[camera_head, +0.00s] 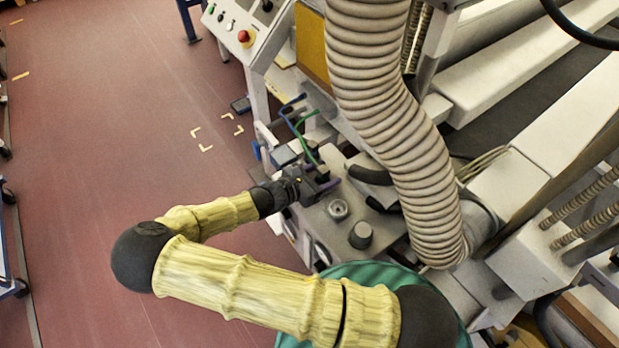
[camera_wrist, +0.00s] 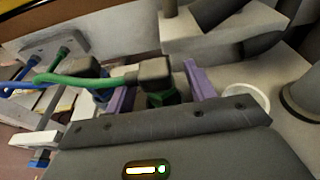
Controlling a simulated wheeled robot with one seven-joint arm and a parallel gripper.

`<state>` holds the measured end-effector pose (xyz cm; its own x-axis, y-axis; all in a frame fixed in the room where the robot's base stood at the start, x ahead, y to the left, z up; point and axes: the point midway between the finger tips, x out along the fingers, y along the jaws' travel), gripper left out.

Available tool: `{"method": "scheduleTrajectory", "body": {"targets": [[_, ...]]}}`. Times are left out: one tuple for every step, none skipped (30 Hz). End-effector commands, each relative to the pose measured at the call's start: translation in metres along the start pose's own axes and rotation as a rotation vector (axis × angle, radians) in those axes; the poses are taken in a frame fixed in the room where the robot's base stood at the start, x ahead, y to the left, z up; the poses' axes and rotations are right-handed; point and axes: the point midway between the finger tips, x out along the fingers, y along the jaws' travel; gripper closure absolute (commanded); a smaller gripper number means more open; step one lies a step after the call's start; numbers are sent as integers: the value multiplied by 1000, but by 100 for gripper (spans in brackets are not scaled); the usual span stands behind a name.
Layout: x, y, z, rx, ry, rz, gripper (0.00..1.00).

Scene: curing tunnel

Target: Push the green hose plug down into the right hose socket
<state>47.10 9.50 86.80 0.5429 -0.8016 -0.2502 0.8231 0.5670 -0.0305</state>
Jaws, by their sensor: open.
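The green hose plug is a black block with a green hose leaving its left side in the wrist view (camera_wrist: 153,70); in the head view the plug (camera_head: 321,173) shows small on the grey machine top. My gripper (camera_wrist: 160,86) has its two purple fingers on either side of the plug, with a visible gap on the right side. It is open. A green collar (camera_wrist: 163,98) shows under the block. The right hose socket is hidden below the plug and behind the gripper body, so I cannot tell how deep the plug sits. In the head view my gripper (camera_head: 314,184) is at the machine top's left edge.
A second black block (camera_wrist: 84,68) stands left of the plug, near a blue hose (camera_wrist: 20,88). A white ring (camera_wrist: 246,98) lies to the right. A large ribbed duct (camera_head: 385,110) and a grey knob (camera_head: 361,235) stand right of my gripper.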

Motion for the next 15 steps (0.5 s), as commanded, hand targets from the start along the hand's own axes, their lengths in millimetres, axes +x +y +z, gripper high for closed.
{"method": "scheduleTrajectory", "body": {"targets": [[-4,1,1,0,1,2,45],[-6,1,2,0,1,3,45],[-11,1,2,0,2,4,45],[-15,1,2,0,3,4,45],[-19,1,3,1,3,4,45],[-26,1,3,1,4,5,45],[-32,1,4,0,3,5,45],[-38,2,3,-1,4,7,45],[-45,2,4,0,3,6,45],[-51,1,4,0,4,5,45],[-57,1,4,1,4,4,45],[-65,1,4,1,4,5,45],[-71,1,3,0,4,5,45],[-77,1,4,1,4,4,45],[-84,1,4,1,4,3,45]]}}
